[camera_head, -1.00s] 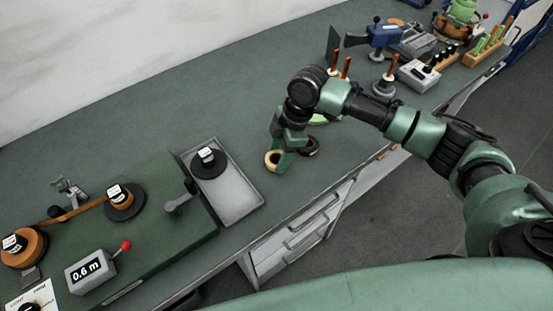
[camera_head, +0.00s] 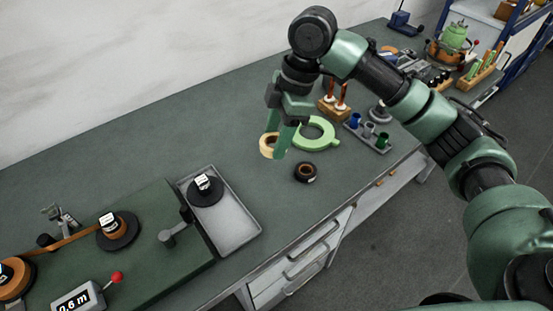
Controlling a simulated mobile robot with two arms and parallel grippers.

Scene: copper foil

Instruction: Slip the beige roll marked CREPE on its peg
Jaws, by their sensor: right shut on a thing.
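My right gripper (camera_head: 280,147) is shut on a beige roll (camera_head: 267,147), gripping it by its ring wall. The roll appears raised above the bench, and no CREPE marking is readable on it. Upright reddish-brown pegs on a wooden block (camera_head: 328,113) stand behind and to the right of the gripper. The arm partly covers that area, and I cannot tell which peg belongs to the roll. My left gripper is not in view.
A dark brown roll (camera_head: 305,172) and a light green ring (camera_head: 329,139) lie on the bench right of the gripper. A grey rack (camera_head: 368,138) with coloured cups stands farther right. A metal tray (camera_head: 232,222) and green winding machine are at left. Bench space behind the gripper is clear.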

